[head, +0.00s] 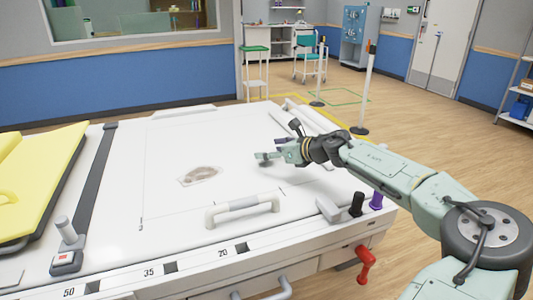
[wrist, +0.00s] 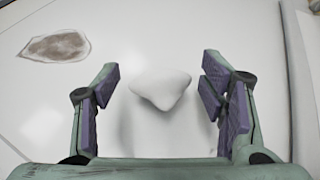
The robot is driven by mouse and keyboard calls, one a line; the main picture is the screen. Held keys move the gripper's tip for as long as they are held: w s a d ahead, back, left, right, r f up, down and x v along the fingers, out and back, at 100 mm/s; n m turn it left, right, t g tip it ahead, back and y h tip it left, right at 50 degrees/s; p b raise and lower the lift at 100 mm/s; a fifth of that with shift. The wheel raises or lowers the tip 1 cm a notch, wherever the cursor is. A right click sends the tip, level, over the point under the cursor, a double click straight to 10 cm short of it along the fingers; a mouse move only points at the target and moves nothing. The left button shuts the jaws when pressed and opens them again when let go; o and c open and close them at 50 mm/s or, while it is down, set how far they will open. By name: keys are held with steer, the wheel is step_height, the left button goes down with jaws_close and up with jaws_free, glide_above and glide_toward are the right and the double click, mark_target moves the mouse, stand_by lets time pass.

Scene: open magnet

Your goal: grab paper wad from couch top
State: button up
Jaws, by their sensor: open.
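The paper wad (wrist: 161,87) is a small white, rounded, pointed lump on the white top in the wrist view. It sits between the two purple-padded fingers of my gripper (wrist: 160,80), with space on both sides. My gripper is open, and no pad touches the wad. In the head view my gripper (head: 264,157) is low over the right part of the white couch top (head: 150,190). I cannot make out the wad there.
A flat brown-stained patch (head: 199,175) lies left of my gripper, also in the wrist view (wrist: 54,47). A white handle (head: 242,210) stands near the front edge. A yellow pad (head: 40,180) lies at the left. Posts (head: 366,90) stand on the floor behind.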

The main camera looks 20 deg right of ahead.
steer(key=shift+w+a+f, duration=0.15)
steer(key=shift+w+f, duration=0.05)
steer(key=shift+w, duration=0.2)
steer(key=c, duration=0.9)
